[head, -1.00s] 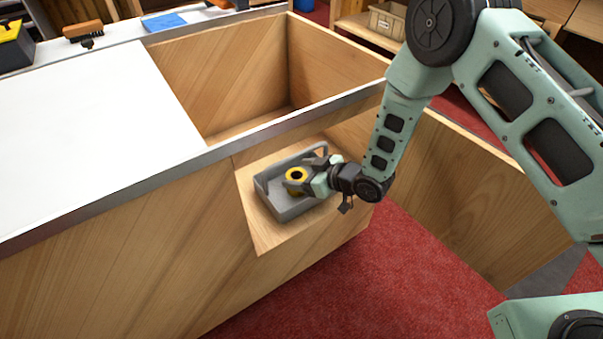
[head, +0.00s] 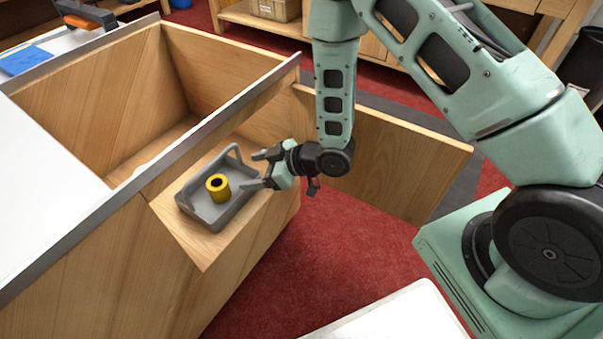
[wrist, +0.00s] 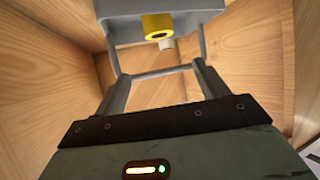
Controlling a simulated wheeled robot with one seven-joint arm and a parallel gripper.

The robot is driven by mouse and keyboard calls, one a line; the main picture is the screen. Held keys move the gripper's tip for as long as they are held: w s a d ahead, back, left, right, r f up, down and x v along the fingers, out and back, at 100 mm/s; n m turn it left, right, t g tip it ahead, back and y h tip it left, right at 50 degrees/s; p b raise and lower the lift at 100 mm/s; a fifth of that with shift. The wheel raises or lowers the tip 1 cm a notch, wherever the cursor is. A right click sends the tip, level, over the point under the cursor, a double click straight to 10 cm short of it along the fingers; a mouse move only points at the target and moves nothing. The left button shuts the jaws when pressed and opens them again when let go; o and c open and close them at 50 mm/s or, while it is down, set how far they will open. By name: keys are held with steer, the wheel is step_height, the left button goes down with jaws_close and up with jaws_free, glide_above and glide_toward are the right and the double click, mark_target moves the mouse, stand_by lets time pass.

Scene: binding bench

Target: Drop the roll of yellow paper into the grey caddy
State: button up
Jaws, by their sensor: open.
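The roll of yellow paper (head: 218,187) stands upright inside the grey caddy (head: 212,221), apart from my gripper. The caddy sits on a wooden ledge in the bench's opening and has a raised grey handle (head: 236,153). My gripper (head: 252,170) is open and empty, just right of the caddy, with its fingers pointing toward it. In the wrist view the roll (wrist: 157,27) shows at the top in the caddy (wrist: 196,8), ahead of my spread fingers. I cannot tell whether a finger touches the caddy.
A wooden door panel (head: 400,160) stands open to the right of my gripper. The bench has a deep open wooden bin (head: 110,100) behind the caddy and a white top (head: 45,200) at left. A blue item (head: 25,60) lies on the top. Red carpet (head: 290,260) is clear below.

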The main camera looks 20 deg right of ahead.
step_height(320, 180, up, 7)
steer(key=a+g+h, duration=0.1)
steer(key=h, duration=0.2)
steer(key=s+d+r+m+g+h, duration=0.1)
steer(key=s+d+r+g+h, duration=0.2)
steer(key=s+r, duration=0.5)
steer(key=s+d+r+m+g+h, duration=0.2)
steer(key=s+r, duration=0.5)
steer(key=s, duration=1)
steer(key=shift+s+d+r+m+g+h, duration=0.3)
steer(key=shift+d+r+g+h, duration=0.15)
steer(key=shift+h, duration=0.35)
